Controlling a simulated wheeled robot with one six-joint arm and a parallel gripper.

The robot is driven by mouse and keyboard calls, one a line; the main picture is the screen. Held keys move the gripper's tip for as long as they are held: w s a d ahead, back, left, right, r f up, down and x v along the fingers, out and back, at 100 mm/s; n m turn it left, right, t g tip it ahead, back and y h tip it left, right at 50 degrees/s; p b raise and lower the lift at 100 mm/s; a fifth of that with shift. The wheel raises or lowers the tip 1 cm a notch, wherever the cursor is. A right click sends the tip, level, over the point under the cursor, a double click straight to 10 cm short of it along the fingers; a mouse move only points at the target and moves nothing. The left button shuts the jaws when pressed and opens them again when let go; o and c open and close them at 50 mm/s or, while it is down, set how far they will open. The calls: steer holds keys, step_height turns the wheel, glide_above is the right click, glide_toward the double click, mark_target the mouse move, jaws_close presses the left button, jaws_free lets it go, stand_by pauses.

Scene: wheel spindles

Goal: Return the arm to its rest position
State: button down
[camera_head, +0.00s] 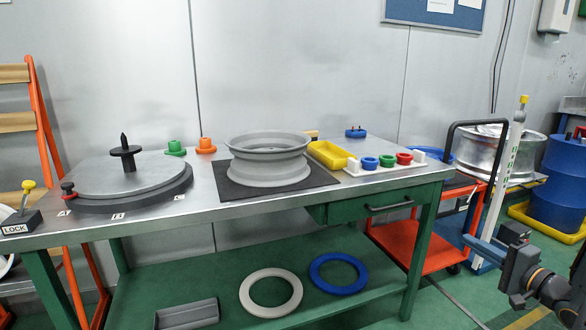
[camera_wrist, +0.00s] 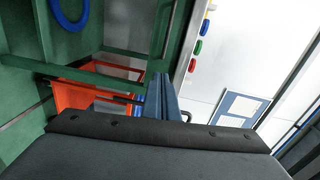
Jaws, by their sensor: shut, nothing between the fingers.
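My gripper (camera_head: 478,244) is at the lower right of the head view, off the right end of the green workbench and in front of the orange cart. Its wrist and dark arm links run off the right edge. In the wrist view the two blue-grey fingers (camera_wrist: 162,98) lie together, shut with nothing between them. The wrist view is turned on its side. The gripper touches nothing that I can make out.
The workbench (camera_head: 240,208) carries a grey wheel rim (camera_head: 268,172), a round turntable (camera_head: 130,188), a yellow tray (camera_head: 330,154) and coloured cups. A blue drum (camera_head: 562,180) stands behind. Green floor is open at lower right.

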steer(key=w+a+r+n+g+h, duration=0.3)
steer(key=w+a+n+g+h, duration=0.4)
steer(key=a, duration=0.5)
steer(key=s+a+r+n+g+y, duration=0.1)
steer(key=s+a+n, duration=0.1)
steer(key=s+a, duration=0.35)
steer(key=s+a+r+n+g, duration=0.1)
steer(key=s+a+r+g, duration=0.15)
steer(key=a, duration=0.55)
steer(key=s+a+r+n+g+y, duration=0.1)
steer(key=s+a+n+g, duration=0.1)
steer(key=s+a, duration=0.45)
steer(key=s+a+n+g+p, duration=0.1)
steer(key=s+a+n+g, duration=0.2)
steer(key=s, duration=0.7)
steer(key=s+a+r+n+g+y, duration=0.1)
steer(key=s+a+n, duration=0.1)
steer(key=s+a, duration=0.55)
steer(key=s+d+r+m+p, duration=0.1)
steer(key=d+r+m+p, duration=0.2)
steer(key=d+r+p, duration=0.6)
steer(key=d+p, duration=0.1)
steer(key=p, duration=0.7)
steer(key=shift+d+h, duration=0.25)
steer(key=shift+h, duration=0.15)
